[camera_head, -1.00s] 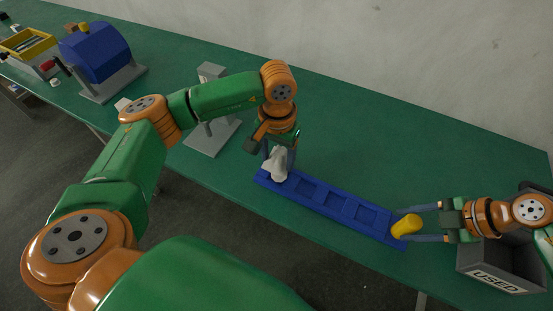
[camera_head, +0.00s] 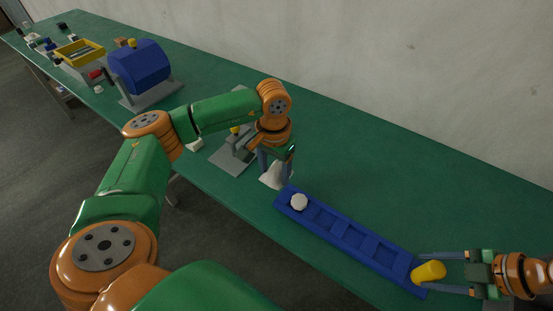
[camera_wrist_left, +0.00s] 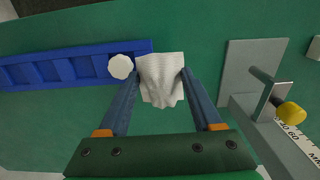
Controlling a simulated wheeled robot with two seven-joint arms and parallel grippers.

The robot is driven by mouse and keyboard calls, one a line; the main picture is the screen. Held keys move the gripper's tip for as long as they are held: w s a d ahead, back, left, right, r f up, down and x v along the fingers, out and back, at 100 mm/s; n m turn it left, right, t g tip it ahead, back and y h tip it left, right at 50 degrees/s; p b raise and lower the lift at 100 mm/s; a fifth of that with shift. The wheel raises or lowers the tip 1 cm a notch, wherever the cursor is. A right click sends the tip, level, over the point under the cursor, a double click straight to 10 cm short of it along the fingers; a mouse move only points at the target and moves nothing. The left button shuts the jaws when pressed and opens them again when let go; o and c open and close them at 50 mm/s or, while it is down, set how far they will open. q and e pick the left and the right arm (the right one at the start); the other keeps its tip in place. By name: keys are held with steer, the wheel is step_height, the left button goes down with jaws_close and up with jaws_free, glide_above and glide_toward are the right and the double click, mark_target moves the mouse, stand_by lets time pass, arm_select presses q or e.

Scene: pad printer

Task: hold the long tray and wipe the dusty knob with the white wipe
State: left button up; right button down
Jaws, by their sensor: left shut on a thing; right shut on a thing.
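The long blue tray (camera_head: 345,235) lies on the green table, with a row of shallow compartments. A round whitish knob (camera_head: 299,202) sits at its left end; it also shows in the left wrist view (camera_wrist_left: 121,66). My left gripper (camera_wrist_left: 160,78) is shut on the crumpled white wipe (camera_wrist_left: 160,82), just beside the knob and off the tray's end. The wipe (camera_head: 274,178) is partly hidden by the fingers in the head view. My right gripper (camera_head: 422,270) is shut on a yellow knob-like piece (camera_head: 430,271) at the tray's right end.
A grey stand with a yellow knob (camera_wrist_left: 291,114) and a ruler-like scale is close to the left gripper. A blue drum-shaped machine (camera_head: 140,68) and a yellow-rimmed box (camera_head: 80,52) stand further left. The table behind the tray is clear.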

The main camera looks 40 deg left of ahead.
steer(key=c, duration=0.7)
jaws_free()
steer(key=o, duration=0.4)
arm_select(q)
steer(key=shift+w+f, duration=0.1)
steer(key=shift+w, duration=0.15)
arm_select(e)
steer(key=shift+o, duration=0.7)
steer(key=shift+w+f, duration=0.15)
steer(key=shift+w, duration=0.05)
arm_select(q)
steer(key=shift+s, duration=0.1)
arm_select(e)
steer(key=v, duration=1.2)
